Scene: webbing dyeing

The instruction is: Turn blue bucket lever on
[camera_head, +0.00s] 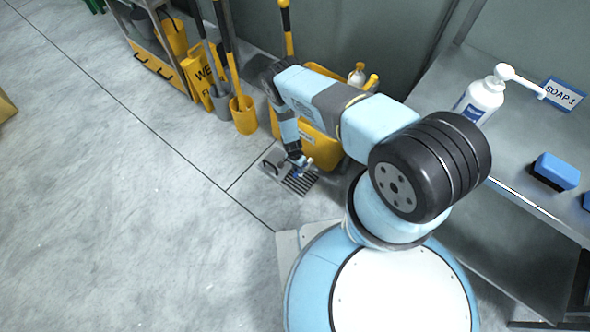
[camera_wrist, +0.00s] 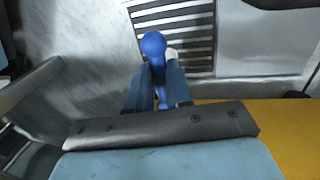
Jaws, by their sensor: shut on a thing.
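A blue lever with a rounded end (camera_wrist: 154,45) shows in the wrist view, its shaft running down between my fingers. My gripper (camera_wrist: 157,84) is shut on this lever; its two fingers flank the shaft. In the head view my gripper (camera_head: 300,166) is low, beside the yellow bucket (camera_head: 326,150) and above a slatted metal grate (camera_head: 298,182). The lever is small there, with a bit of blue near the fingertips. Part of the bucket is hidden by my arm. The yellow surface (camera_wrist: 285,125) also shows at the right of the wrist view.
The grate (camera_wrist: 178,22) lies just beyond the lever in the wrist view. Mops stand in a small yellow pail (camera_head: 243,118), next to a yellow wet-floor sign (camera_head: 197,75). A steel counter (camera_head: 520,140) with a soap bottle (camera_head: 481,98) is at right.

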